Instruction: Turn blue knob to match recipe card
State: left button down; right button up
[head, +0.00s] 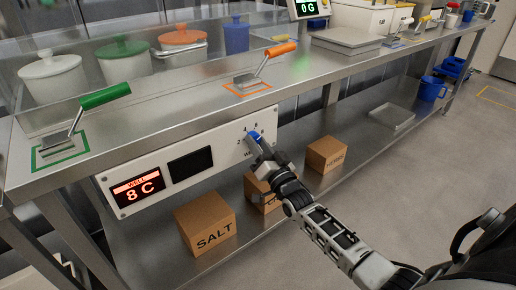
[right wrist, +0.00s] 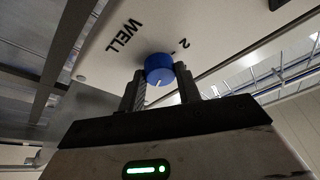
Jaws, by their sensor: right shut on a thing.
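The blue knob (head: 255,137) sits on the right part of the white control panel (head: 225,150) under the counter edge. In the right wrist view the blue knob (right wrist: 159,68) shows a white pointer line, with a "2" and the word WELL beside it. My right gripper (head: 259,143) is shut on the knob, with one finger on each side in the right wrist view (right wrist: 167,92). The red display (head: 137,190) on the panel reads WELL 8 C. No recipe card can be made out. My left gripper is not in view.
A dark blank screen (head: 190,164) is on the panel. Cardboard boxes, one marked SALT (head: 206,225), stand on the lower shelf. A blue jug (head: 432,88) stands at the right.

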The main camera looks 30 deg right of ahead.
jog(key=shift+d+n+y+b, duration=0.15)
jog(key=shift+n+y, duration=0.55)
jog(key=shift+n, duration=0.8)
jog(key=shift+n+y+b, duration=0.25)
jog(key=shift+n+y, duration=0.45)
jog(key=shift+n, duration=0.8)
jog(key=shift+d+n+y+b, duration=0.15)
jog(key=shift+n+y, duration=0.55)
jog(key=shift+n, duration=0.8)
jog(key=shift+a, duration=0.15)
jog(key=o, duration=1)
jog(key=shift+c, duration=0.2)
jog(key=v, duration=1.6)
jog(key=shift+p, duration=0.3)
